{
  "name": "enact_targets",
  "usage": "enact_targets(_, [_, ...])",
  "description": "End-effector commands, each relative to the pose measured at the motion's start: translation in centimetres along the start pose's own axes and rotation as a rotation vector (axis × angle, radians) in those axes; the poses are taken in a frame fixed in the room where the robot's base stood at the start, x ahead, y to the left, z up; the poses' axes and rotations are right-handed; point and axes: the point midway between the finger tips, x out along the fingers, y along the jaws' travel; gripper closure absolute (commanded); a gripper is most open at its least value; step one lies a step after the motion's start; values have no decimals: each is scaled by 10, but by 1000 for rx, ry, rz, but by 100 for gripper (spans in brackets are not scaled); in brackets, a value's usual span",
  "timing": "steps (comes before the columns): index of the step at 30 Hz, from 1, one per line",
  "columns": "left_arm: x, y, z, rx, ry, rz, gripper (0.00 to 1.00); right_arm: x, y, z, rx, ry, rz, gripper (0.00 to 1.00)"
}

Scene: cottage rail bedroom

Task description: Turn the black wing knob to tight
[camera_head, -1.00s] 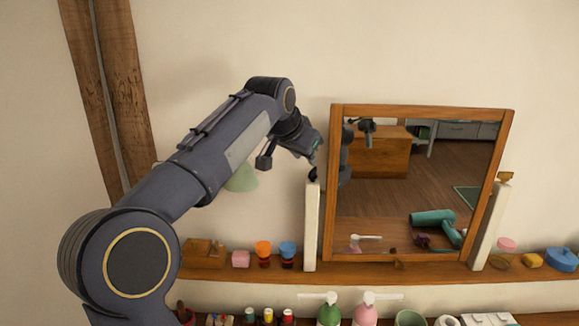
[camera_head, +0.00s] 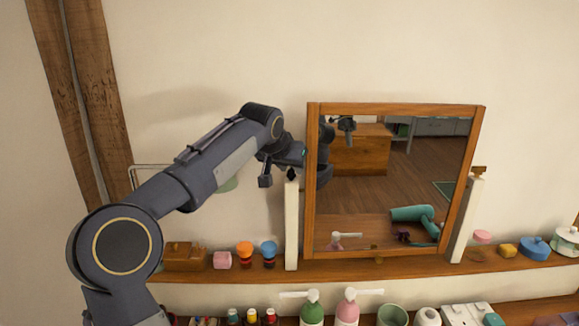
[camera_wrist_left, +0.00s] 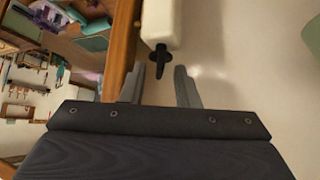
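The black wing knob (camera_head: 291,174) sits at the top of the white post (camera_head: 292,225) left of the mirror (camera_head: 390,180). In the left wrist view, the knob (camera_wrist_left: 160,57) shows as a small black piece with a narrow wing, against the end of the white post (camera_wrist_left: 161,20). My left gripper (camera_wrist_left: 160,88) is open and empty, its two fingers pointing at the knob. The knob lies ahead of the gap between the fingertips, and I see no contact. In the head view the wrist is beside the post top and the fingertips are hard to make out. My right gripper is not in view.
The wooden-framed mirror stands close beside the post. A brass-coloured knob (camera_head: 479,170) tops the right post. Small jars, a pink block (camera_head: 222,260) and a wooden box (camera_head: 186,256) line the shelf below. Pump bottles (camera_head: 312,308) stand lower. The wall above is clear.

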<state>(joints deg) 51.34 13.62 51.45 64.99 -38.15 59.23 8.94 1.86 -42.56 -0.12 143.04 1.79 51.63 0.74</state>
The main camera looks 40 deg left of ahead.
Motion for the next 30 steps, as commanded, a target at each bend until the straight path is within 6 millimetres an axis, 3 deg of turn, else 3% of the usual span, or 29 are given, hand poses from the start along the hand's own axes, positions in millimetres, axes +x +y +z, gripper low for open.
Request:
enact_targets(4, [0,0,0,0,0,0,72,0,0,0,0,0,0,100])
enact_targets(11, [0,0,0,0,0,0,100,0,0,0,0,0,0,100])
enact_targets(30, [-1,-3,-1,111,-1,113,100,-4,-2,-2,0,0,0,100])
